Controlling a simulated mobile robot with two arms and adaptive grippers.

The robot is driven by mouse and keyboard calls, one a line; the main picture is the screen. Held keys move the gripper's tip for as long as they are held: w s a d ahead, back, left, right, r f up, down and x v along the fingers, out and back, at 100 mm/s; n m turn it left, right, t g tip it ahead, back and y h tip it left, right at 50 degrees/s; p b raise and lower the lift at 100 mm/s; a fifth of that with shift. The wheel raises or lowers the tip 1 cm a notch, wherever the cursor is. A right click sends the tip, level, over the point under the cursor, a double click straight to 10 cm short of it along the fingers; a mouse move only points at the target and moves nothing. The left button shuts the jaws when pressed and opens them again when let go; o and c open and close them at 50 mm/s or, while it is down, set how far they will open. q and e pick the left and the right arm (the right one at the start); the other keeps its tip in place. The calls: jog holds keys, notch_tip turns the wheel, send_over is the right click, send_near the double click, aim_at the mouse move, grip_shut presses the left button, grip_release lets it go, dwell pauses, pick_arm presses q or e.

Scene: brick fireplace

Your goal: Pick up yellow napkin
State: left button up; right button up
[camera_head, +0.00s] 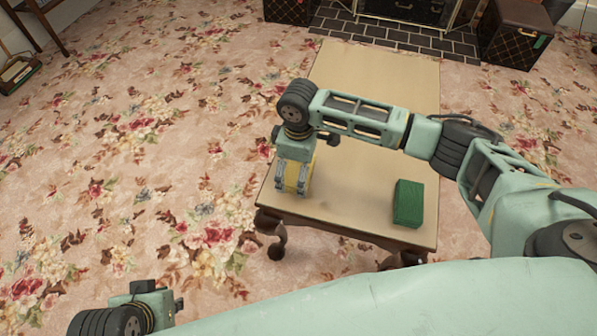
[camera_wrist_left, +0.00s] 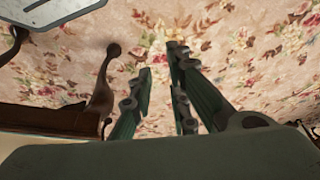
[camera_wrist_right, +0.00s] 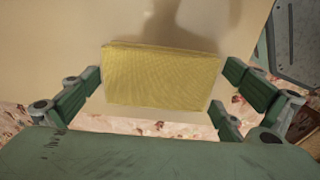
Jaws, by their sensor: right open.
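The yellow napkin (camera_wrist_right: 160,80) appears as a flat-faced yellow block on the low table (camera_head: 370,80). In the head view the napkin (camera_head: 293,176) is mostly hidden behind my right gripper (camera_head: 294,182) near the table's left front corner. My right gripper (camera_wrist_right: 163,88) is open, with one finger on each side of the napkin. In the right wrist view a gap shows between the napkin and each finger. My left gripper (camera_wrist_left: 160,62) is empty, with a narrow gap between its fingers, over the carpet. In the head view its fingers are hidden.
A green block (camera_head: 408,203) sits on the table's right front part. The table's middle is bare. A table leg (camera_wrist_left: 103,95) stands left of my left gripper. Dark boxes (camera_head: 517,35) flank the fireplace at the back. Flowered carpet (camera_head: 150,150) surrounds the table.

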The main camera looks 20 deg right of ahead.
jog(key=shift+c, duration=0.5)
jog(key=c, duration=0.7)
jog(key=shift+r, duration=0.1)
jog(key=shift+c, duration=0.2)
